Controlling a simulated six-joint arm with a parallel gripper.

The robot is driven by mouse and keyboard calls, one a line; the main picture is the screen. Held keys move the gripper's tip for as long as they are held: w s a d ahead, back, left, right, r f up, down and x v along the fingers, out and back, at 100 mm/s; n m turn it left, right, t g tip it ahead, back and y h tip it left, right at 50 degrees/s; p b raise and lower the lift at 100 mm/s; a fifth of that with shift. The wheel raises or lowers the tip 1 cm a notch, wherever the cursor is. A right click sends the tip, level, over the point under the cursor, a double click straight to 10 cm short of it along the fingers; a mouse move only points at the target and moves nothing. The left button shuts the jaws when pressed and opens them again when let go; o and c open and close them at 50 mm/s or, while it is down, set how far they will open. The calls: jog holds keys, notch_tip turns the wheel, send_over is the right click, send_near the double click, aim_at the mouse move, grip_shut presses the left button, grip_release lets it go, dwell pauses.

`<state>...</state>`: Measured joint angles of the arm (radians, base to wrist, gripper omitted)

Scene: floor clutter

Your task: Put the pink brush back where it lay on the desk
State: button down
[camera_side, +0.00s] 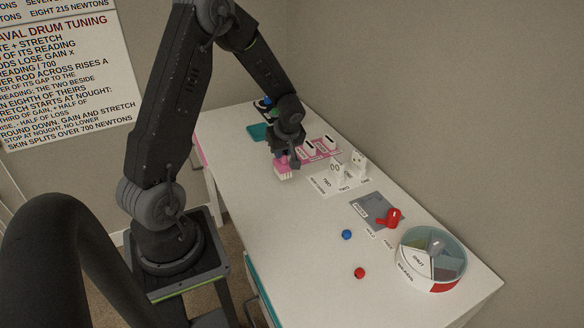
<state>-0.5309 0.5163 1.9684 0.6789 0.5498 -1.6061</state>
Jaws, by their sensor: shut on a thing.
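The pink brush (283,174), with pale bristles at its lower edge, is at the far part of the white desk (285,231). My gripper (283,157) is above it, pointing down and shut on it. My wrist and fingers hide the brush's upper part. I cannot tell whether the bristles touch the desk or hang just above it.
A pink mat (322,148) with white pieces lies right of the gripper. A teal block (257,132) is behind it. Nearer are a white labelled card (322,184), a grey pad (368,207) with a red object (392,217), a blue ball (347,234), a red ball (360,272) and a round divided dial (431,260). The desk's left side is clear.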

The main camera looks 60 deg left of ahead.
jog(key=shift+w+d+f, duration=0.25)
jog(key=shift+w+f, duration=0.2)
jog(key=shift+f, duration=0.5)
jog(key=shift+w+d+f, duration=0.25)
jog(key=shift+w+f, duration=0.15)
jog(key=shift+f, duration=0.6)
jog(key=shift+w+d+f, duration=0.25)
jog(key=shift+w+f, duration=0.2)
jog(key=shift+f, duration=0.5)
jog(key=shift+f, duration=0.2)
jog(key=c, duration=1.1)
grip_release()
jog(key=shift+o, duration=0.2)
jog(key=shift+r, duration=0.1)
